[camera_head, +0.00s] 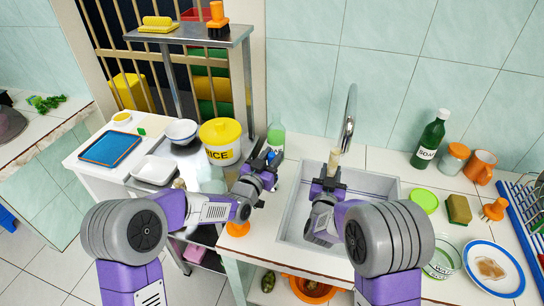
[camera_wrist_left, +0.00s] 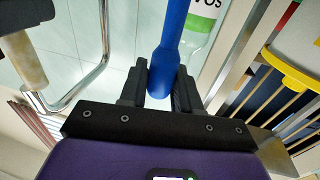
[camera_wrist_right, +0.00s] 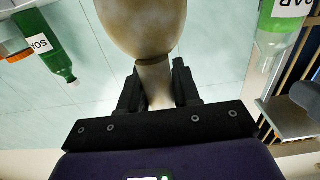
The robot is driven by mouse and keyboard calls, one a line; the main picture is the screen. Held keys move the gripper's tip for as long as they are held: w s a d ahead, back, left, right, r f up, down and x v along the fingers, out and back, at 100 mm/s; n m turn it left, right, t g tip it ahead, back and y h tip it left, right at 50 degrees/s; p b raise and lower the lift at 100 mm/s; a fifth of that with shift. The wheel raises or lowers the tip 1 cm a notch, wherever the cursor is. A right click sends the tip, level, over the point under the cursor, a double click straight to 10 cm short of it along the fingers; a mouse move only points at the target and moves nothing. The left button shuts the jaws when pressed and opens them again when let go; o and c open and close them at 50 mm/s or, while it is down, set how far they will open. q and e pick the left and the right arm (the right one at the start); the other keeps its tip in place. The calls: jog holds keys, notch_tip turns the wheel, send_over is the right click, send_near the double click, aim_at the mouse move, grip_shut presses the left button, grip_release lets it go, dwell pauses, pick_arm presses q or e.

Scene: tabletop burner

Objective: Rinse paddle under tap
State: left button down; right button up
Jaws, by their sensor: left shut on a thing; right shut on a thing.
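The wooden paddle (camera_head: 335,158) stands upright in my right gripper (camera_head: 328,184), above the grey sink (camera_head: 388,192) and just below the metal tap (camera_head: 349,120). In the right wrist view, my fingers close around its narrow neck and its broad rounded head (camera_wrist_right: 143,22) points away from the gripper. I cannot tell whether water runs. My left gripper (camera_head: 268,165), left of the sink, is shut on a blue handle (camera_wrist_left: 172,60); its far end is out of the left wrist view. The tap pipe (camera_wrist_left: 104,40) also shows there.
A green soap bottle (camera_head: 431,138), an orange-lidded jar (camera_head: 454,158), an orange mug (camera_head: 481,167) and a sponge (camera_head: 458,209) stand right of the sink. A yellow-lidded rice tub (camera_head: 222,140) and a clear green bottle (camera_head: 276,136) are near my left arm.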

pick_arm(q)
jog(key=shift+s+a+t+h, duration=0.15)
jog(key=shift+s+t+h, duration=0.25)
jog(key=shift+s+t, duration=0.3)
jog(key=c, duration=0.9)
grip_release()
jog(key=shift+r, duration=0.1)
notch_tip(320, 180, up, 10)
jog(key=shift+f, duration=0.1)
